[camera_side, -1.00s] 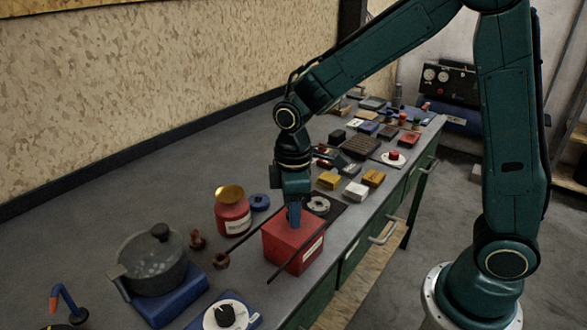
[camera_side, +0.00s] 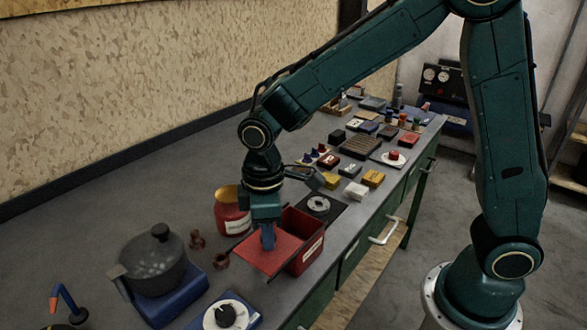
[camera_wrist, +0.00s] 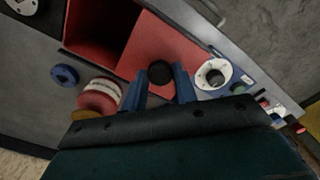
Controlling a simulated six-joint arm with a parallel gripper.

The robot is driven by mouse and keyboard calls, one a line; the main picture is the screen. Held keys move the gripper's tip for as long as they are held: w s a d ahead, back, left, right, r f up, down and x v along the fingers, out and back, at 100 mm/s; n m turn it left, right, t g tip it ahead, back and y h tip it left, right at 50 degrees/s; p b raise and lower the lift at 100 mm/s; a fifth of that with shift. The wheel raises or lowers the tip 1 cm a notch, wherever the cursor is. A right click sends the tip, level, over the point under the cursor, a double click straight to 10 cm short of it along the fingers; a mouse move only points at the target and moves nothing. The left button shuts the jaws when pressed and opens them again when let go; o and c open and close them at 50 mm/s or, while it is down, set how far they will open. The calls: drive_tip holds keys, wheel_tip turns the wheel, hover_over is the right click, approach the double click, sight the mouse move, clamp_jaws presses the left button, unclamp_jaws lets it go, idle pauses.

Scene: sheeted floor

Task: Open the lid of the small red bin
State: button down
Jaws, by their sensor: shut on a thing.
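The small red bin (camera_side: 311,252) stands near the front edge of the bench, its inside partly uncovered. Its flat red lid (camera_side: 283,248) lies to the left of the opening, about level with the rim. In the wrist view the open dark inside of the bin (camera_wrist: 88,28) shows beside the lid (camera_wrist: 160,40). My gripper (camera_side: 268,237) points down at the lid. In the wrist view the blue fingers of my gripper (camera_wrist: 159,88) are shut on the lid's round black knob (camera_wrist: 161,72). The knob is hidden in the side view.
A red jar with a gold top (camera_side: 232,212) stands close behind the lid. A grey lidded pot (camera_side: 153,262) on a blue base is to the left. A white dial unit (camera_side: 226,316) is at the front left. Several small blocks and parts crowd the bench farther back.

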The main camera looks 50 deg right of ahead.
drive_tip(key=shift+a, duration=0.2)
drive_tip(key=c, duration=1.1)
unclamp_jaws()
drive_tip(key=shift+r, duration=0.1)
wheel_tip(320, 180, up, 14)
